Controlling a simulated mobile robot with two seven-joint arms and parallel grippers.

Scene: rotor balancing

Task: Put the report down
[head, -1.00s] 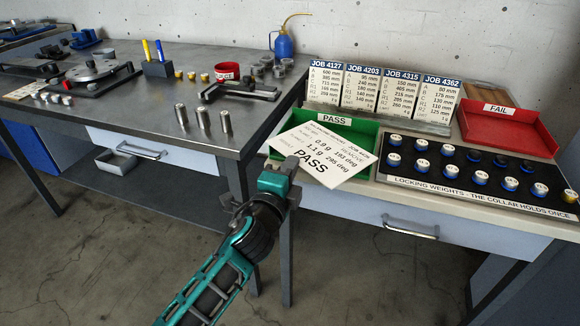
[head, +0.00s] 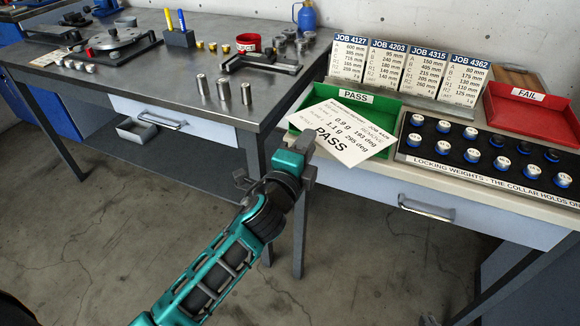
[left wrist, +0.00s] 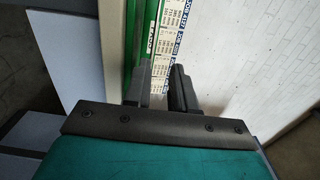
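The report, a white card reading PASS (head: 350,143), lies tilted over the green PASS tray (head: 393,108), its near part sticking out past the tray's front edge. My left gripper (head: 300,152) is just in front of the tray, at the card's lower left corner. In the left wrist view its two dark fingers (left wrist: 162,78) stand apart with a gap and no card shows between them. The green tray (left wrist: 143,30) is beyond the fingertips there. A small grey piece at the head view's bottom edge (head: 429,320) may be the tip of my right gripper.
Job cards (head: 408,68) stand behind the tray. A red FAIL tray (head: 530,118) and a black board of locking weights (head: 482,170) are to the right. The left bench holds metal cylinders (head: 224,90) and a black fixture (head: 262,66).

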